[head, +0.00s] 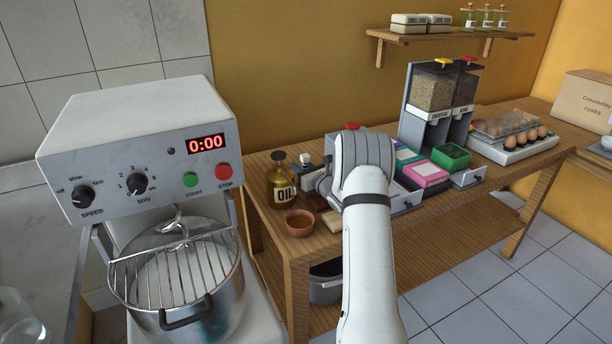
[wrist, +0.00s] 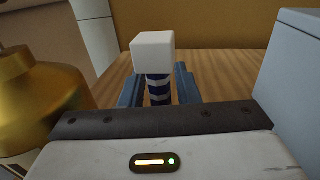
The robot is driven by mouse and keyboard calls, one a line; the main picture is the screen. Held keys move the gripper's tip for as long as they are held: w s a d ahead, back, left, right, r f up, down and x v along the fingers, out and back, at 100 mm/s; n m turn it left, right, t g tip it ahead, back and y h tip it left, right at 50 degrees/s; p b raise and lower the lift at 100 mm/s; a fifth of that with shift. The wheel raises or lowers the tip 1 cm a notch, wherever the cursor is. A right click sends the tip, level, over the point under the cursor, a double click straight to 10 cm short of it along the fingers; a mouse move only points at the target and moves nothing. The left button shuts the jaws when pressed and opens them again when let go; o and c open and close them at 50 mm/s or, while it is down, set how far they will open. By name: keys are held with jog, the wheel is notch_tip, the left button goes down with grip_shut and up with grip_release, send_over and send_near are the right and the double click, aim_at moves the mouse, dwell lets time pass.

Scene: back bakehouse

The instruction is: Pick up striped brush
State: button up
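The striped brush shows in the wrist view as a blue-and-white banded handle (wrist: 158,90) with a white block (wrist: 152,54) at its top. It looks upright, and its lower end is hidden behind my gripper's body. My gripper (wrist: 159,88) has a blue-grey finger on each side of the handle, with no clear gap, and appears shut on it. In the head view a small white block, likely the brush top (head: 305,158), shows just left of my wrist. My fingers are mostly hidden there.
The oil bottle (head: 282,182) stands close on the left, also in the wrist view (wrist: 42,100). A terracotta bowl (head: 299,223) sits at the table's front edge. A grey box wall (wrist: 290,75) is close on the right. The mixer (head: 145,150) stands farther left.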

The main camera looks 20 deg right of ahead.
grip_shut()
jog(key=shift+r, duration=0.15)
notch_tip(320, 180, up, 10)
dwell(0.5)
